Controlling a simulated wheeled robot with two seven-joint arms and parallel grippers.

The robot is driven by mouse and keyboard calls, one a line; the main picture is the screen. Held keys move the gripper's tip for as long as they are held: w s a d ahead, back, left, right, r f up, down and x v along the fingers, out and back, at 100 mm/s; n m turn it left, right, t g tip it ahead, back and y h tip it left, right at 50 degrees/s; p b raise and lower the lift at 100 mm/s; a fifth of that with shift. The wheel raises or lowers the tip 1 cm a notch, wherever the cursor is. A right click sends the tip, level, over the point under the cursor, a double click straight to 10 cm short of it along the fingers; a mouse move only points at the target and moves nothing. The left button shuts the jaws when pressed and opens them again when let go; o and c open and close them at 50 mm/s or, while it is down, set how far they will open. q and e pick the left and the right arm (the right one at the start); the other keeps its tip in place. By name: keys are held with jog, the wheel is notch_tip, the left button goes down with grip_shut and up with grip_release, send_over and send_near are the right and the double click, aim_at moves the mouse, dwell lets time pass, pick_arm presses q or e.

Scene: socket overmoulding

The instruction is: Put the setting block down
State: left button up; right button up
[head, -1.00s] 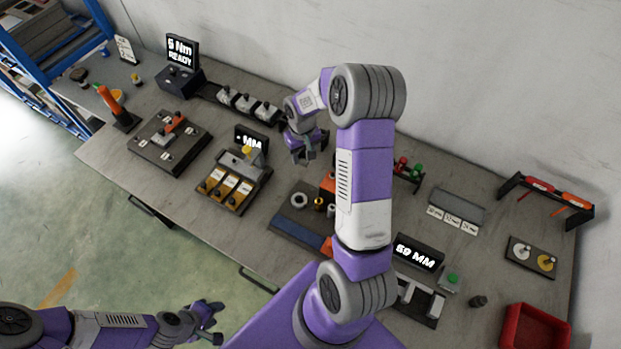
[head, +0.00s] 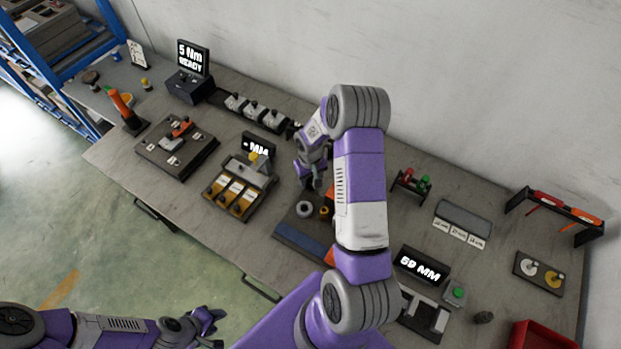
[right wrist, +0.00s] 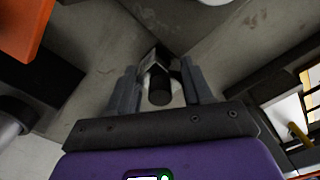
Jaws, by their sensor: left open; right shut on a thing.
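My right gripper (head: 312,183) hangs from the arm that crosses the middle of the head view, above the bench between the "MM" gauge (head: 239,188) and the blue-grey mat (head: 300,240). In the right wrist view it (right wrist: 160,88) is shut on the setting block (right wrist: 158,62), a small metallic piece with a dark round knob towards the camera. The head view is too small to show the block clearly. Whether its underside touches the bench cannot be told. My left gripper (head: 212,321) is open and empty, in front of the bench at lower left.
Several metal blocks (head: 257,108) sit in a dark rail at the back. A grey ring (head: 305,209) stands near the right gripper. A "59 MM" display (head: 420,265), red bin (head: 540,335) and tool rack (head: 552,210) are to the right.

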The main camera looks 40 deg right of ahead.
jog(key=shift+f, duration=0.2)
jog(key=o, duration=1.3)
jog(key=shift+r, duration=0.1)
